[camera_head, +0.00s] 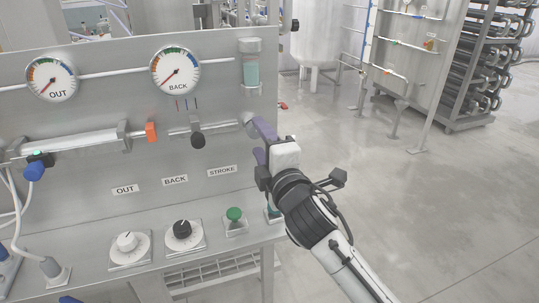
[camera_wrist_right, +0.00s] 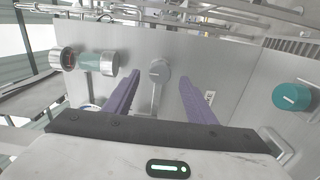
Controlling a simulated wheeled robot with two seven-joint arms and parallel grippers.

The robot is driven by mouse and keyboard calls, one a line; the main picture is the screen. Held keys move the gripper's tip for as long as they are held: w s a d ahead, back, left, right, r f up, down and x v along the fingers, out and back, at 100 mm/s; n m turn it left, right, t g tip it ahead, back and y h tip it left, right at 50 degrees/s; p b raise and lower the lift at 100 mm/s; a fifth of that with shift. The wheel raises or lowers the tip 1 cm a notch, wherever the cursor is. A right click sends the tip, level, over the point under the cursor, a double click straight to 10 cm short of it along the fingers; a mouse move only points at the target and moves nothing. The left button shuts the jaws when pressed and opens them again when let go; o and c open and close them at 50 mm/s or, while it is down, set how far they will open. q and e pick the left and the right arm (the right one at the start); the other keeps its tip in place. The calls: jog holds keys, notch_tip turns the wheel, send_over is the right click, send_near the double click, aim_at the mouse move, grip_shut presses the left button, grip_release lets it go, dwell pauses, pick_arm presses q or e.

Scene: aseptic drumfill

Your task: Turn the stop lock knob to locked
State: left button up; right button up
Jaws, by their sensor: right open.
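A grey round knob (camera_wrist_right: 158,72) with a small mark on its face sits on the panel in the right wrist view; I take it for the stop lock knob. In the head view a grey knob (camera_head: 249,118) shows at the right end of the rod, partly hidden by my purple fingers. My right gripper (camera_head: 258,140) is open and empty at the panel's right edge. In the right wrist view its two fingers (camera_wrist_right: 158,88) stand apart on either side of the grey knob. I cannot tell whether they touch it. My left gripper is not in view.
The grey panel (camera_head: 90,160) carries two gauges, labels and an orange block (camera_head: 151,131). A teal knob (camera_wrist_right: 292,96) is at right. Open floor lies right of the panel.

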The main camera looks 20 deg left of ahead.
jog(key=v, duration=0.7)
jog(key=s+d+f+m+g+h, duration=0.3)
jog(key=s+d+f+m+h, duration=0.15)
jog(key=d+f+m, duration=0.4)
jog(key=s+d+f+m+g+h, duration=0.25)
jog(key=s+d+f+m, duration=0.35)
jog(key=d+f, duration=0.6)
jog(key=s+d+f+m+g+h, duration=0.1)
jog(key=s+d+f+m+g, duration=0.3)
jog(key=s+d, duration=0.45)
jog(key=s+d+f+m+g+h, duration=0.2)
jog(key=s+d+f+m, duration=0.3)
jog(key=s, duration=0.7)
jog(key=w+a+f+t+y, duration=0.1)
jog(key=w+a+f+t, duration=0.1)
jog(key=f, duration=0.4)
jog(key=w+a+f+t+y, duration=0.1)
jog(key=w+a+f+t, duration=0.1)
jog(key=f, duration=0.4)
jog(key=shift+w+a+f+n+t, duration=0.3)
jog(key=shift+n+t, duration=0.15)
jog(key=shift+t, duration=0.1)
